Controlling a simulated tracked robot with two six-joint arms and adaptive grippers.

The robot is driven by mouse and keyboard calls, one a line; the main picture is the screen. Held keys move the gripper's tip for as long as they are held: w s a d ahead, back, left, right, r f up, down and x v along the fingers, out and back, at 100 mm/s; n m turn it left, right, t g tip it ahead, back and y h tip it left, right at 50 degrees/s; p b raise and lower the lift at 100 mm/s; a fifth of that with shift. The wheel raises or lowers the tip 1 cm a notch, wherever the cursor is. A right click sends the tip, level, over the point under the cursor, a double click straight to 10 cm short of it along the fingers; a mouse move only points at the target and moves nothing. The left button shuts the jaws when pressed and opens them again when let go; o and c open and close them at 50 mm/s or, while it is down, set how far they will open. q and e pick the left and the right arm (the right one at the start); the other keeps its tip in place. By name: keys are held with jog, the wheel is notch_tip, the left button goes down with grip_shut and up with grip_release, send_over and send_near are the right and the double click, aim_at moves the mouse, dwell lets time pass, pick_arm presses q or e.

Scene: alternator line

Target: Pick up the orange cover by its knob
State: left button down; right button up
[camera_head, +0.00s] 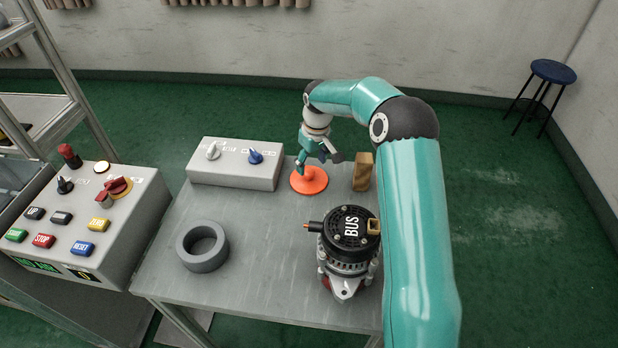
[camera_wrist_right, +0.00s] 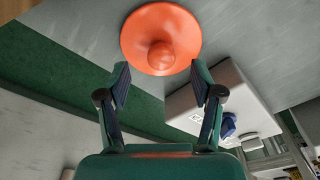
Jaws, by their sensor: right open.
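The orange cover (camera_head: 309,181) is a round disc lying on the grey table, near its far edge. Its round knob (camera_wrist_right: 161,55) points up towards my right gripper in the right wrist view. My right gripper (camera_head: 318,160) is above the cover in the head view and hides part of it. In the right wrist view its two fingers (camera_wrist_right: 160,80) are spread apart and empty. The knob lies just beyond the fingertips, roughly centred between them. My left gripper is not in view.
A control box (camera_head: 236,165) stands left of the cover, and a wooden block (camera_head: 362,171) stands close on its right. An alternator (camera_head: 347,250) and a grey ring (camera_head: 203,247) are nearer on the table (camera_head: 262,290). A button console (camera_head: 110,215) stands at left.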

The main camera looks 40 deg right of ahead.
aim_at(309, 171)
jog(key=f, duration=0.2)
jog(key=w+f+p, duration=0.1)
jog(key=f, duration=0.1)
jog(key=shift+w+f+p, duration=0.15)
jog(key=shift+f+p, duration=0.15)
jog(key=shift+f, duration=0.3)
grip_shut()
